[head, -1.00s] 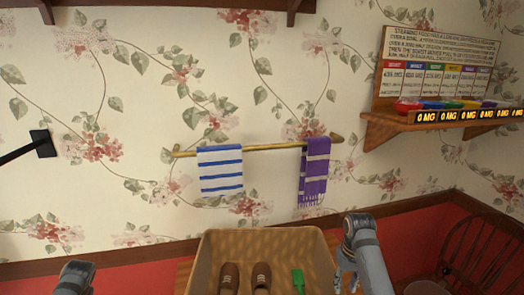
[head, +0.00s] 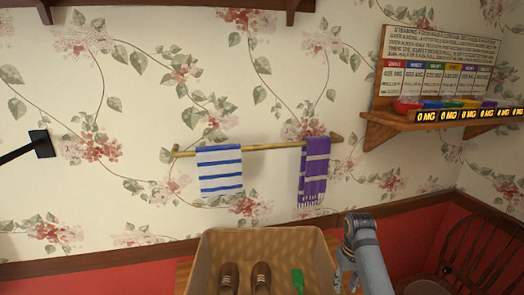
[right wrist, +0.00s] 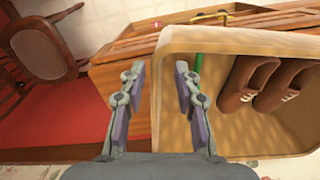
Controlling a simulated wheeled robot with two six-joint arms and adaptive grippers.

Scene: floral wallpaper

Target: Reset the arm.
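My right arm stands at the bottom right of the head view, beside the right edge of the tan bin; its gripper (head: 345,275) shows partly there. In the right wrist view my right gripper (right wrist: 160,85) is open, with its two fingers apart and nothing between them. It is over the bin's rim, in the picture left of the brown shoes. My left gripper is not in the head view.
The tan bin (head: 212,250) holds a pair of brown shoes (head: 261,278) and a green item (head: 297,280). A striped towel (head: 220,171) and purple scarf (head: 314,172) hang on a wall rod (head: 265,147). A shelf (head: 385,124) and wooden chair (head: 480,245) are at right.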

